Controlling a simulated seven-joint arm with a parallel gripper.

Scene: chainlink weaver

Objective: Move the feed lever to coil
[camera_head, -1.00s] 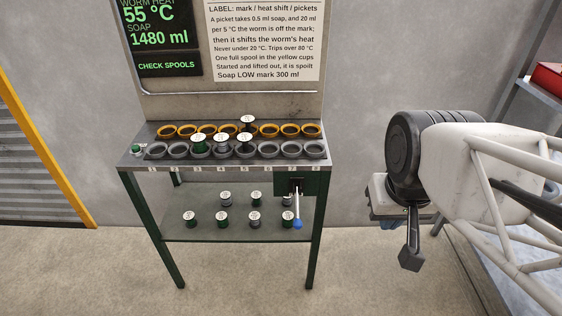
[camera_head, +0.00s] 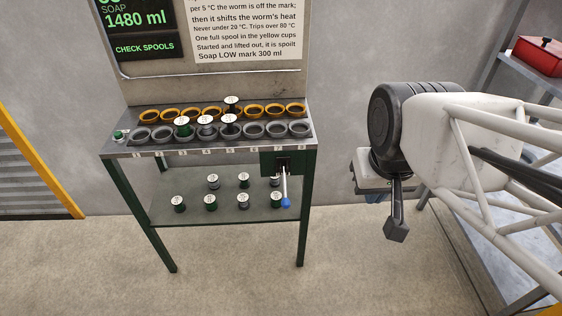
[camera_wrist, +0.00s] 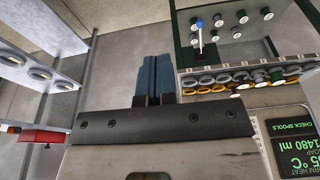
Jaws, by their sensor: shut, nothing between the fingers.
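The feed lever (camera_head: 285,190) is a thin metal rod with a blue knob, hanging down from a dark green box (camera_head: 281,162) at the front right of the machine table. It also shows in the wrist view (camera_wrist: 200,34), where the picture is upside down. My gripper (camera_head: 396,222) is in free air to the right of the lever, well apart from it. In the wrist view its two blue-grey fingers (camera_wrist: 154,78) are together and empty. Any position marks beside the lever are too small to read.
The table (camera_head: 133,152) carries yellow cups (camera_head: 277,110) behind grey cups (camera_head: 275,128), some with spools. Several spools stand on the lower shelf (camera_head: 164,217). A screen (camera_head: 145,47) reads CHECK SPOOLS. A red box (camera_head: 540,57) sits on a rack at right. Open floor lies in front.

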